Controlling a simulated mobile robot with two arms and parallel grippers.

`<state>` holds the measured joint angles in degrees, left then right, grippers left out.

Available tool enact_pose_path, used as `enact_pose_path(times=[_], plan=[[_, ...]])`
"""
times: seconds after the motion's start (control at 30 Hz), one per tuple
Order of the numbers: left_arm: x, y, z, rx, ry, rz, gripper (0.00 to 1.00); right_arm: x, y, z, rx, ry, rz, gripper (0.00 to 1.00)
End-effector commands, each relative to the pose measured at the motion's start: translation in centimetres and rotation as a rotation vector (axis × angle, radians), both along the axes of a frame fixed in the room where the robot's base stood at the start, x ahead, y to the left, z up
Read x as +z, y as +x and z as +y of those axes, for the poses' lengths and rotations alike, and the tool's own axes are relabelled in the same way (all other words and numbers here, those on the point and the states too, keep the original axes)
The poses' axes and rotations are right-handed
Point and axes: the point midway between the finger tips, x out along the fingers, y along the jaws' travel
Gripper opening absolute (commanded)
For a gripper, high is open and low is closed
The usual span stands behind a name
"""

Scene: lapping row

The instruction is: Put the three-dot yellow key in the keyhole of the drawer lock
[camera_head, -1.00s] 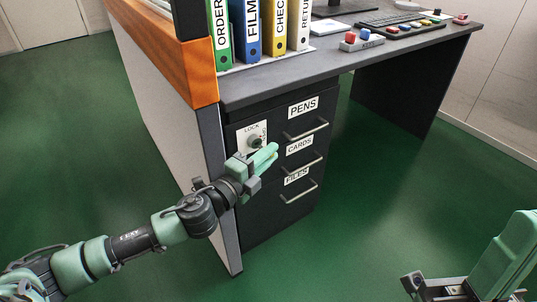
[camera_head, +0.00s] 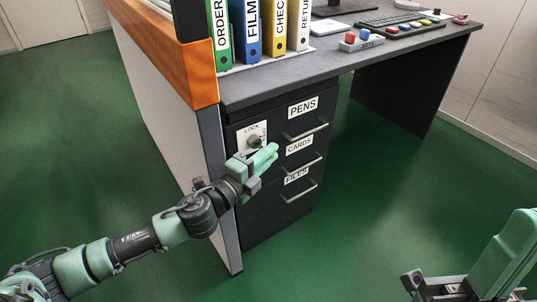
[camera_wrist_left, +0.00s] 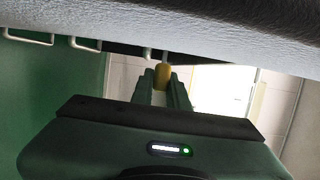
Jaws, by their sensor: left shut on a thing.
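My left gripper (camera_head: 268,155) is in front of the dark drawer unit, just below and right of the lock. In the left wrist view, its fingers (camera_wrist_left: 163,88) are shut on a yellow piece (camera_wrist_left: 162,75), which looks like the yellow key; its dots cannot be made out. In the head view the key is hidden by the fingers. The drawer lock (camera_head: 253,141) is a white plate marked LOCK with a dark round part, beside the top drawer. The gripper appears apart from it. My right gripper (camera_head: 430,286) is at the lower right, partly cut off.
Drawers marked PENS, CARDS and FILES have bar handles (camera_head: 305,132) right of the gripper. The desk top (camera_head: 300,68) overhangs above, bearing several binders (camera_head: 272,35), a keyboard and small coloured blocks. A grey side panel (camera_head: 165,120) stands left. Green floor is free at right.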

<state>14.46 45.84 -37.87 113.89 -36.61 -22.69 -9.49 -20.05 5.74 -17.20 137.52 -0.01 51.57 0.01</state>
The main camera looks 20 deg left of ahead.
Motion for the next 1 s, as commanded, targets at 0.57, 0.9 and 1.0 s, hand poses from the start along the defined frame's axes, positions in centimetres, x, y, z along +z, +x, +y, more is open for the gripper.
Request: enact_pose_path(times=[0.57, 0.9, 1.0], plan=[[0.0, 0.7, 0.9, 0.000, 0.001, 0.000, 0.00, -0.1, 0.0, 0.0, 0.000, 0.000, 0.000, 0.00], [0.0, 1.2, 1.6, 0.001, 0.001, 0.000, 0.00, -0.2, 0.0, 0.0, 0.000, 0.000, 0.000, 0.00], [0.0, 1.4, 1.8, 0.001, 0.000, 0.000, 0.00, -0.2, 0.0, 0.0, 0.000, 0.000, 0.000, 0.00]])
